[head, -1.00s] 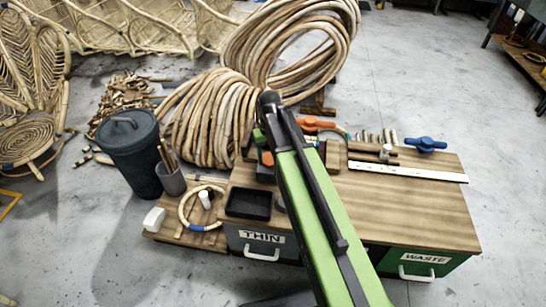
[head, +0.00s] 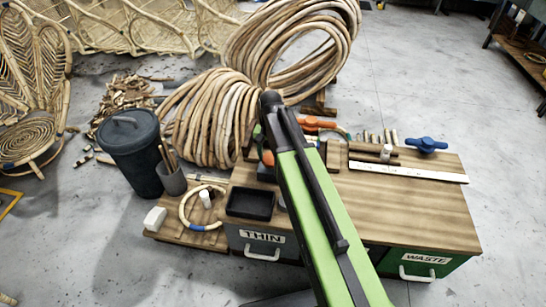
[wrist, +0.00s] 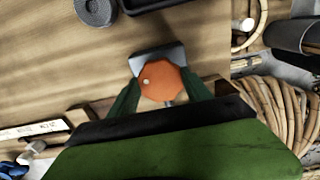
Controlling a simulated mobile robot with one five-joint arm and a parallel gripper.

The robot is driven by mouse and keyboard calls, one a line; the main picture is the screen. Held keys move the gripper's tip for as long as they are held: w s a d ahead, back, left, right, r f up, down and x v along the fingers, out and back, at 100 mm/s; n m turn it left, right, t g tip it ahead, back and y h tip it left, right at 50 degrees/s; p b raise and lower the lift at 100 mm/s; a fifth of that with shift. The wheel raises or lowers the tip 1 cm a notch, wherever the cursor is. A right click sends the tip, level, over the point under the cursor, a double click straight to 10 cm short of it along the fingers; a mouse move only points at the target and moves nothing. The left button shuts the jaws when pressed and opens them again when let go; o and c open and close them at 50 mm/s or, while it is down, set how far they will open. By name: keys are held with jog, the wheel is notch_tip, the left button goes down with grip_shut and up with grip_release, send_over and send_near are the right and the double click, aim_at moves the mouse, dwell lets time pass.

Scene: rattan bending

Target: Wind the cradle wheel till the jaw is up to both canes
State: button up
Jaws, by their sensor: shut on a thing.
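In the wrist view an orange, many-sided wheel (wrist: 168,82) with a small pale dot sits between the two green fingers of my gripper (wrist: 165,92). The fingers are shut on it from both sides. A grey plate (wrist: 158,57) shows behind the wheel. In the head view my arm covers most of this spot, and only a bit of the orange wheel (head: 267,157) shows beside it. Brown cane-like bars (head: 374,153) lie on the bench right of my arm. I cannot make out the jaw or its gap to the canes.
The wooden bench (head: 420,205) is clear at front right. A white ruler (head: 408,171), a blue knob (head: 427,145) and an orange handle (head: 318,123) lie toward the back. A black tray (head: 250,204) and grey cup (head: 172,179) stand left. Cane coils (head: 208,118) stand behind.

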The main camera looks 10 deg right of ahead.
aim_at(271, 159)
jog(key=o, duration=1.3)
jog(key=shift+d, duration=0.1)
jog(key=shift+o, duration=0.3)
jog(key=shift+r, duration=0.1)
notch_tip(271, 159, up, 17)
jog(key=p, duration=1.7)
jog(key=shift+r, duration=0.15)
